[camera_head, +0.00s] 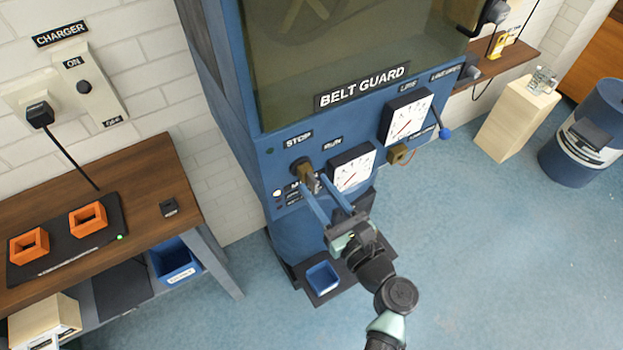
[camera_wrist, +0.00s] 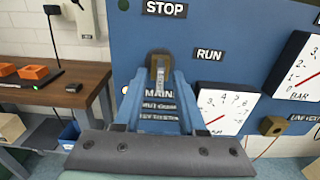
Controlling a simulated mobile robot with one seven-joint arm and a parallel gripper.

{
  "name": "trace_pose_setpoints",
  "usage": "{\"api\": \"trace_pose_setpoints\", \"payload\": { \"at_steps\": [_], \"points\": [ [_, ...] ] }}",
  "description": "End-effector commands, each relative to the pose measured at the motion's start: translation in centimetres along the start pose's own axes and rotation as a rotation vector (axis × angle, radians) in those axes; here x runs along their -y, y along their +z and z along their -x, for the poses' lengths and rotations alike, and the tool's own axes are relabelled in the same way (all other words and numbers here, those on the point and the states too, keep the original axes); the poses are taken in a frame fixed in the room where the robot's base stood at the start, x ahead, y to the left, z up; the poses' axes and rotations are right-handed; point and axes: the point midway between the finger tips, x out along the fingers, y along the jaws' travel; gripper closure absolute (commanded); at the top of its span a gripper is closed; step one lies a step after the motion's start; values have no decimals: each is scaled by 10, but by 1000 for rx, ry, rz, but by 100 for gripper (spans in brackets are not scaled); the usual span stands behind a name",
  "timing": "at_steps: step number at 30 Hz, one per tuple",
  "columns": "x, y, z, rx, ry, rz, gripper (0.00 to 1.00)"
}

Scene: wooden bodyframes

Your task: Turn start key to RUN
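A brass fitting (camera_head: 399,154) and a blue-knobbed lever (camera_head: 443,131) are farther right. A wooden bench (camera_head: 150,185) stands left. The blue floor at right is open up to a blue drum (camera_head: 577,165).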

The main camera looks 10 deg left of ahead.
Motion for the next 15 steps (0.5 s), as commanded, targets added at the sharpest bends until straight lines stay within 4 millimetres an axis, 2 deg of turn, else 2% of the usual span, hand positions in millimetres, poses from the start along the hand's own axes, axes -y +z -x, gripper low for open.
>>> {"api": "trace_pose_setpoints", "payload": {
  "at_steps": [1, 6, 7, 15],
  "points": [
    [0, 0, 0, 0, 0, 0, 67],
    [0, 0, 0, 0, 0, 0, 98],
    [0, 0, 0, 0, 0, 0, 100],
    [0, 0, 0, 1, 0, 0, 100]
  ]
}}
